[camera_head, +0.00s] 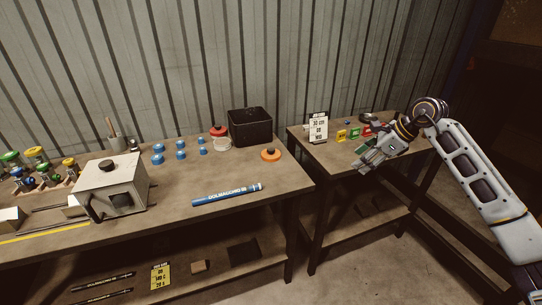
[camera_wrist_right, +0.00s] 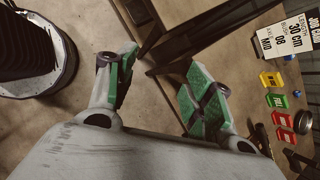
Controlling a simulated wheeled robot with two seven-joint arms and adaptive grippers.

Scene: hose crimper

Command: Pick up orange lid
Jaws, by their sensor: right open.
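The orange lid (camera_head: 271,155) lies flat on the long workbench (camera_head: 170,215) near its right end, in front of the black bin. It has a dark knob on top. My right gripper (camera_head: 367,163) is open and empty above the smaller table, to the right of the lid and apart from it. In the right wrist view its two green-padded fingers (camera_wrist_right: 160,85) are spread, with only floor and a table edge between them. The lid cannot be made out in the wrist view. My left gripper is not in view.
A black bin (camera_head: 250,126), a white tub with red lid (camera_head: 220,138) and a blue tube (camera_head: 227,195) are near the lid. A job card (camera_head: 318,129) and coloured blocks (camera_head: 354,134) are on the smaller table (camera_head: 330,157). A gap separates the tables.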

